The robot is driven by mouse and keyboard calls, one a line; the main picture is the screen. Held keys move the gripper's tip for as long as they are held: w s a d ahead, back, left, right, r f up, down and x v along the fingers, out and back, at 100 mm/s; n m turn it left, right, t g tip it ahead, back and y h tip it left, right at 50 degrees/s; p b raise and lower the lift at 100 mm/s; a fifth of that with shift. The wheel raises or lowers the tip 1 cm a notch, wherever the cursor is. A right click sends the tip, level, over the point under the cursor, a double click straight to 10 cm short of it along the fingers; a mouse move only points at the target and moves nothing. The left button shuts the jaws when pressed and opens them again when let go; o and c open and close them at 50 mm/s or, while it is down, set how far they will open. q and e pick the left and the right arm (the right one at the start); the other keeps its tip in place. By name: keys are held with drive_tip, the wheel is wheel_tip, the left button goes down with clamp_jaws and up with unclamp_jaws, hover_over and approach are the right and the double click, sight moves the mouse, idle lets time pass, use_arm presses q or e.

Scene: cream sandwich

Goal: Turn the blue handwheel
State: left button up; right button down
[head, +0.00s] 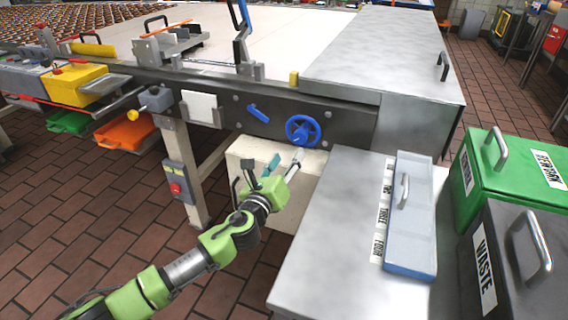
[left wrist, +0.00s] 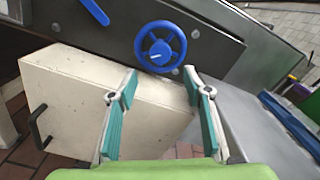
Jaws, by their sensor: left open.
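The blue handwheel (head: 303,130) is a spoked wheel on the dark side panel of the conveyor machine. In the left wrist view the handwheel (left wrist: 160,46) is ahead of the fingers, with a small white pointer at its hub. My left gripper (head: 285,161) is just below the wheel in the head view and apart from it. Its teal-padded fingers (left wrist: 160,92) are spread, with nothing between them. My right gripper is not in view.
A blue lever (head: 258,113) sits left of the wheel. A cream box (head: 240,157) stands below the panel. A metal table (head: 340,230) with a lidded tray (head: 420,245) is at right, beside a green bin (head: 510,185) and a dark waste bin (head: 515,265).

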use_arm(q)
drive_tip(key=shift+v, duration=0.9)
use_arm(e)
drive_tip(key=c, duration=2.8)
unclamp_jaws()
